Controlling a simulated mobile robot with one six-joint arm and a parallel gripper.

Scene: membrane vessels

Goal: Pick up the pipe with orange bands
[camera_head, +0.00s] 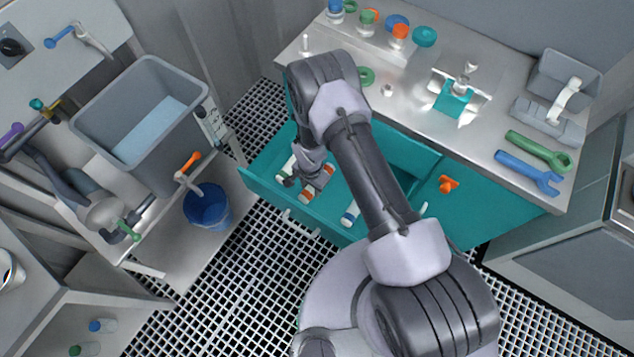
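The pipe with orange bands (306,196) is a short white pipe lying in the open teal drawer (268,195). Orange shows near both its ends. My gripper (312,178) reaches down into the drawer at this pipe, and its fingers cover the pipe's middle. I cannot tell whether the fingers are open or shut on it. A white pipe with a green band (287,170) lies just left of my gripper. A white pipe with a blue band (350,213) lies to the right, partly beside my arm.
The steel worktop (505,105) stands behind the drawer, with a green wrench (538,151) and a blue wrench (527,173). A grey bin (160,185) and a blue bucket (207,208) stand to the left. My arm hides part of the drawer. The grated floor in front is clear.

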